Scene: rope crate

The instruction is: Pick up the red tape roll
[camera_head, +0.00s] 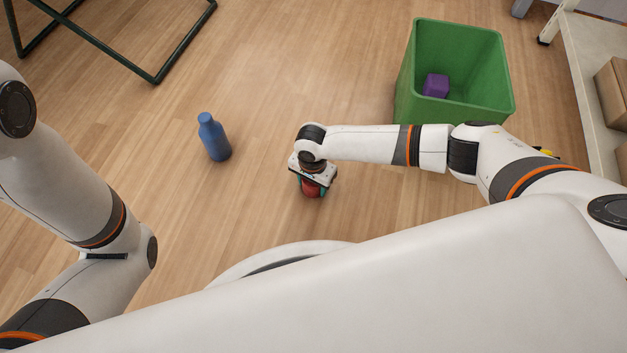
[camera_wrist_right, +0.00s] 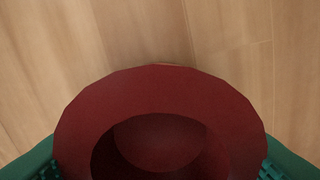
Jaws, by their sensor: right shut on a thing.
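The red tape roll (camera_head: 311,190) is between the fingers of my right gripper (camera_head: 312,189), low over the wooden floor. In the right wrist view the roll (camera_wrist_right: 160,88) fills the lower middle, with its round hole facing the camera. The green fingers of my right gripper (camera_wrist_right: 160,165) press on it from both sides. I cannot tell whether the roll still touches the floor. My left arm comes in at the left of the head view, but its gripper is out of view.
A blue bottle (camera_head: 214,138) stands on the floor left of my right gripper. A green crate (camera_head: 408,88) with a purple cube (camera_head: 435,85) inside stands at the back right. A shelf (camera_head: 590,75) with boxes is at the right edge. A dark metal frame (camera_head: 115,55) is at the upper left.

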